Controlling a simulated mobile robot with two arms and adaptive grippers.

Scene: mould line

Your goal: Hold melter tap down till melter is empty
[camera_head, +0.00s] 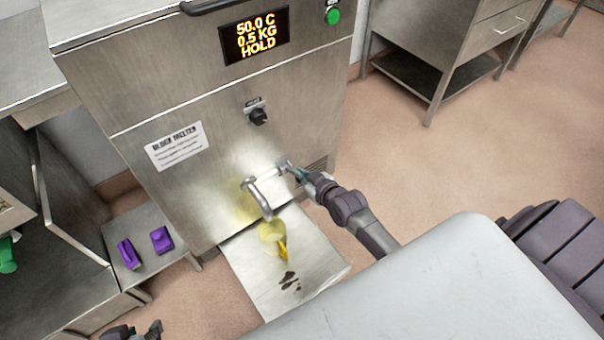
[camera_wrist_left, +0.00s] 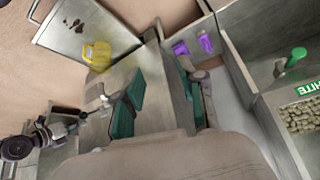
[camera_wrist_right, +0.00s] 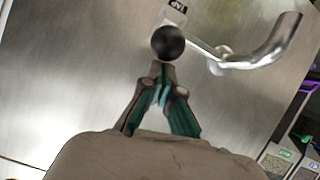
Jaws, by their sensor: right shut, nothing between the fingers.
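The steel block melter (camera_head: 190,110) shows 50.0 C, 0.5 KG and HOLD on its display (camera_head: 254,36). Its bent spout (camera_head: 258,195) points down over a yellow jug (camera_head: 270,232) on the steel shelf. The spout also shows in the right wrist view (camera_wrist_right: 265,55). A black ball knob (camera_wrist_right: 168,42) under a TAP label is at the tips of my right gripper (camera_wrist_right: 160,72); whether they touch cannot be told. My right gripper is shut and empty, beside the spout in the head view (camera_head: 298,174). My left gripper (camera_wrist_left: 160,98) is open and empty, low at the left.
Dark brown spots lie on the jug's shelf (camera_head: 315,262). Two purple objects (camera_head: 161,239) rest on a low steel stand at left. A black dial (camera_head: 257,116) and a green button (camera_head: 333,16) are on the melter's front.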

